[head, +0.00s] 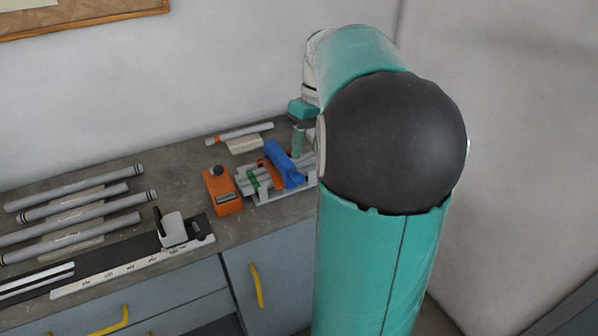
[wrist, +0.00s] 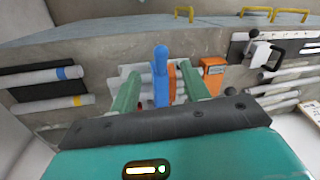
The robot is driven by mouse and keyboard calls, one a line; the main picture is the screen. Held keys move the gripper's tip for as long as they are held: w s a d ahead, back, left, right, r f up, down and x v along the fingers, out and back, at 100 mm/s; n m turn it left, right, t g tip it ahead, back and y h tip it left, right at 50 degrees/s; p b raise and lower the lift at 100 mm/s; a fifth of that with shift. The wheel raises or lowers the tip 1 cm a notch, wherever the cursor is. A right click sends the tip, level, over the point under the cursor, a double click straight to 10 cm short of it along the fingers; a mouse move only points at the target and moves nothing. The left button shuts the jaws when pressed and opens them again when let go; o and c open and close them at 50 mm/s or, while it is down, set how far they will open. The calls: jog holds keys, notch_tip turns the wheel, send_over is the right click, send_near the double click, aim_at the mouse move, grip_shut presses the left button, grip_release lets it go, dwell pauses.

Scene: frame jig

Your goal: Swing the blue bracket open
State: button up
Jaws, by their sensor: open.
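The blue bracket (head: 284,163) sits on the frame jig (head: 266,197) at the back of the bench, slanting across grey tubes. In the wrist view the blue bracket (wrist: 161,78) is a long bar with a rounded end, between my two green fingers. My gripper (wrist: 159,71) is open, with visible gaps on both sides of the bar. An orange bracket (wrist: 172,86) lies close beside the blue one. In the head view my gripper (head: 298,142) is partly hidden by my arm and stands just behind the blue bracket. I cannot tell its height above the bar.
An orange block with a black knob (head: 223,192) stands left of the jig. Several grey tubes (head: 80,213) lie on the left of the bench. A white slide fixture (head: 173,230) sits near the front edge. Another tube (head: 240,133) lies behind the jig.

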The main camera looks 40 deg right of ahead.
aim_at(301, 175)
jog(key=f, duration=0.2)
jog(key=a+f, duration=0.1)
jog(key=f, duration=0.5)
jog(key=shift+w+a, duration=0.2)
jog(key=shift+a, duration=0.15)
jog(key=shift+r, duration=0.1)
grip_shut()
